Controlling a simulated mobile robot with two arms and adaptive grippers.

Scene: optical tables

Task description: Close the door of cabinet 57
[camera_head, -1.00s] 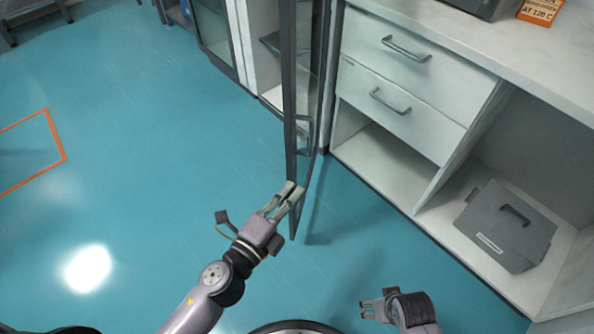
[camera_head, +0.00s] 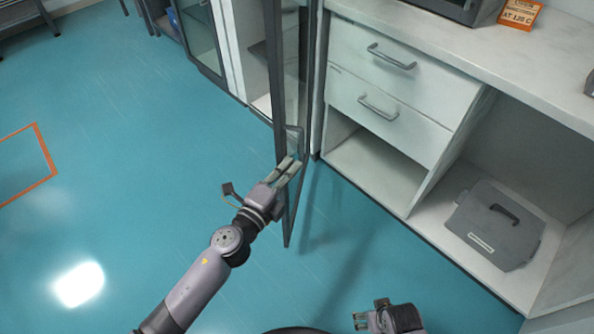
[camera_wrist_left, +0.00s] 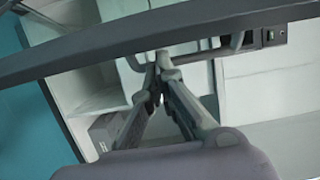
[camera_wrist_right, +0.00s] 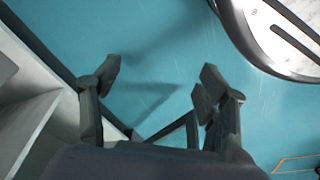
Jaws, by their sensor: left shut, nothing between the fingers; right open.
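The glass cabinet door with a dark frame (camera_head: 280,90) stands open, swung out from its cabinet (camera_head: 251,55) toward me. Its handle (camera_head: 299,133) is on the lower visible part. No cabinet number can be read. My left gripper (camera_head: 290,167) is shut and empty, its fingertips close to the door just below the handle. In the left wrist view the door frame (camera_wrist_left: 100,60) crosses above the shut fingers (camera_wrist_left: 158,62), which look close to the handle bar; contact cannot be told. My right gripper (camera_head: 360,318) is open and empty, low over the floor; it also shows in its wrist view (camera_wrist_right: 160,80).
A white bench with drawers (camera_head: 385,95) stands right of the door. A grey box (camera_head: 495,225) sits in its open lower shelf. An orange sign (camera_head: 520,14) stands on the worktop. Another glass-door cabinet (camera_head: 200,40) is at left. The teal floor (camera_head: 120,150) left of the door is clear.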

